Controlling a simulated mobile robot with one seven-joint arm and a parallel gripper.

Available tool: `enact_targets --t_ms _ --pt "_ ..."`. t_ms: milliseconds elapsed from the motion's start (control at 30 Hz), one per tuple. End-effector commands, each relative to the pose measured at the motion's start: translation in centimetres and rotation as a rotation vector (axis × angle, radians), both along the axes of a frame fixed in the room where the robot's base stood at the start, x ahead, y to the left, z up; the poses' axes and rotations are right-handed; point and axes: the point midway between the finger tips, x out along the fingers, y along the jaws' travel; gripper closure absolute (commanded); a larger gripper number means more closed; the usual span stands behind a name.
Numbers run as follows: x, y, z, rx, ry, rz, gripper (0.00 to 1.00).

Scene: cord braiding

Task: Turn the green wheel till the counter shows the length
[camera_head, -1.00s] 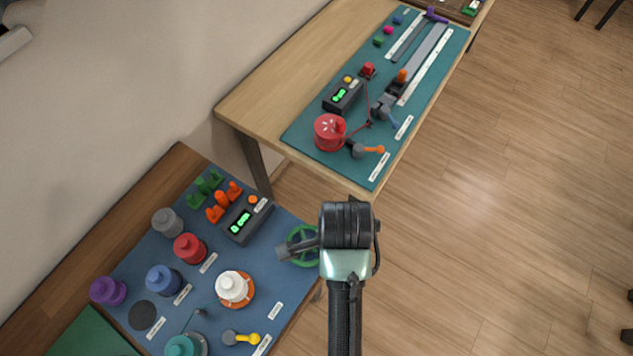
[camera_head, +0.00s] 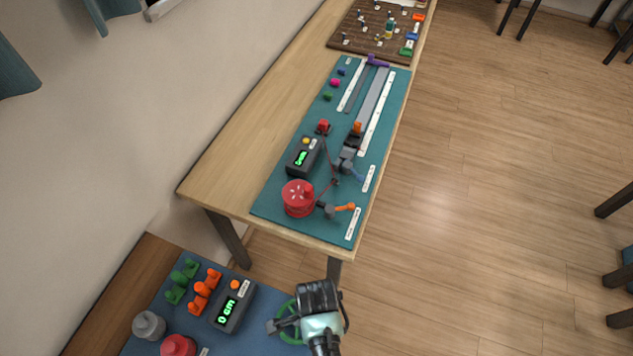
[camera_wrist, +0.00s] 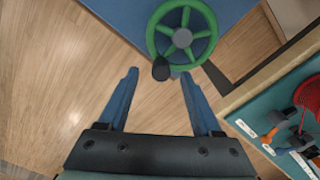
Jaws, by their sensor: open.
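The green wheel (camera_wrist: 181,35) is a spoked ring at the edge of the blue mat, with a dark crank knob (camera_wrist: 161,69) on its rim nearest my gripper. In the head view the wheel (camera_head: 286,333) is partly hidden by my arm. My gripper (camera_wrist: 160,75) is open, its two blue fingers apart and pointing toward the wheel, with the knob between and just beyond their tips in the picture. Whether it touches the knob I cannot tell. The grey counter (camera_head: 233,306) beside the wheel has a green display that reads 0 cm and an orange button.
Orange pegs (camera_head: 204,291) and green pegs (camera_head: 181,281) stand left of the counter. Grey and red spools stand below. A second table holds a teal mat (camera_head: 274,203) with a red spool (camera_head: 299,198) and another counter (camera_head: 304,156). Open floor lies right.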

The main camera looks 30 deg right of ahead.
Motion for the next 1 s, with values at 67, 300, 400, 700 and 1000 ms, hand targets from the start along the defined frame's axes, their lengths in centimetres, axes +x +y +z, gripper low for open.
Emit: enact_targets --t_ms 67,300,400,700,1000 --pt "0.1 0.0 -0.9 0.000 0.000 0.000 0.34" --pt "0.0 0.0 -2.3 0.000 0.000 0.000 0.34" --pt "0.0 0.0 -2.4 0.000 -0.001 0.000 0.34" --pt "0.1 0.0 -2.4 0.000 -0.001 0.000 0.56" --pt "0.1 0.0 -2.3 0.000 -0.001 0.000 1.00"
